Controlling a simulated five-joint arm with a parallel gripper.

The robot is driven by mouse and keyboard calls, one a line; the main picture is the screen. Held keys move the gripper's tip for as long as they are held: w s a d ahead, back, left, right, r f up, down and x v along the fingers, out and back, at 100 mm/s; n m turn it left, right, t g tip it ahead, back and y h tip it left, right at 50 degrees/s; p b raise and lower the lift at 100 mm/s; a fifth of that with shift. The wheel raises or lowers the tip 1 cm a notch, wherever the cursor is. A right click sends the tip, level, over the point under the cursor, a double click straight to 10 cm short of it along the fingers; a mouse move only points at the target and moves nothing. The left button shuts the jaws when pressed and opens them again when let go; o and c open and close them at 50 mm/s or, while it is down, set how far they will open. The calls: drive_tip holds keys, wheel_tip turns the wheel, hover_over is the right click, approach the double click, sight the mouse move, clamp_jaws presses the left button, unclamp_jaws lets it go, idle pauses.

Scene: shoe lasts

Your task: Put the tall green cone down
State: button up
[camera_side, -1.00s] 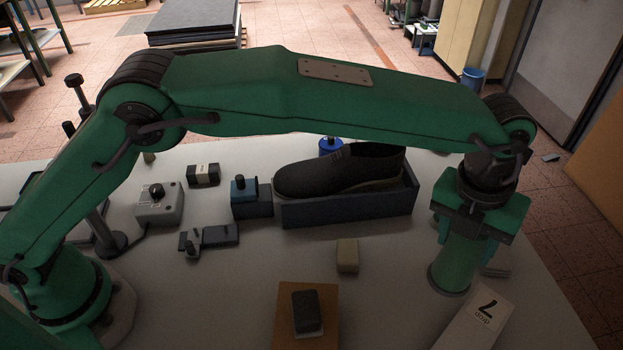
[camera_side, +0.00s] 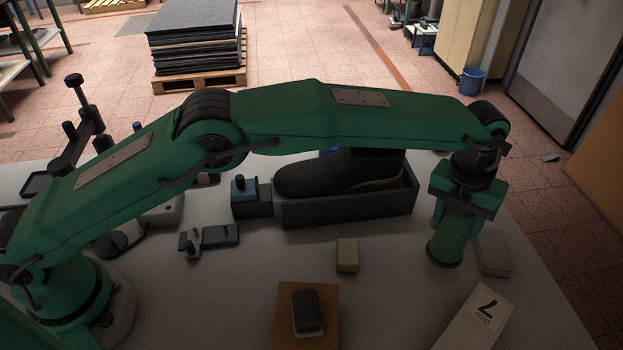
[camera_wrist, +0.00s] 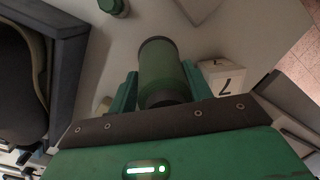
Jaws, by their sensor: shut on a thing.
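The tall green cone (camera_side: 445,246) is a dark green, nearly cylindrical piece with a dark rim at its lower end. It is upright in the side view, at the right part of the table. My gripper (camera_side: 463,205) is above it, with its fingers shut around its upper part. In the wrist view, the cone (camera_wrist: 163,68) lies between the two green fingers of my gripper (camera_wrist: 160,92). Its far end points toward the table. I cannot tell whether its lower end touches the table.
A dark shoe (camera_side: 340,175) sits in a blue-grey tray (camera_side: 350,208) left of the cone. A grey pad (camera_side: 494,254) lies close on its right. A white box marked 7 (camera_side: 470,322) is nearer the camera. A beige block (camera_side: 347,256) stands left. A green round piece (camera_wrist: 113,6) shows in the wrist view.

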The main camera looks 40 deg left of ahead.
sight(452, 232)
drive_tip(key=shift+f, duration=1.8)
drive_tip(key=shift+f, duration=0.1)
drive_tip(key=o, duration=1.2)
drive_tip(key=r, duration=0.8)
drive_tip(key=s+a+r, duration=0.1)
drive_tip(key=r, duration=0.3)
drive_tip(key=shift+s, duration=0.1)
drive_tip(key=shift+r, duration=0.1)
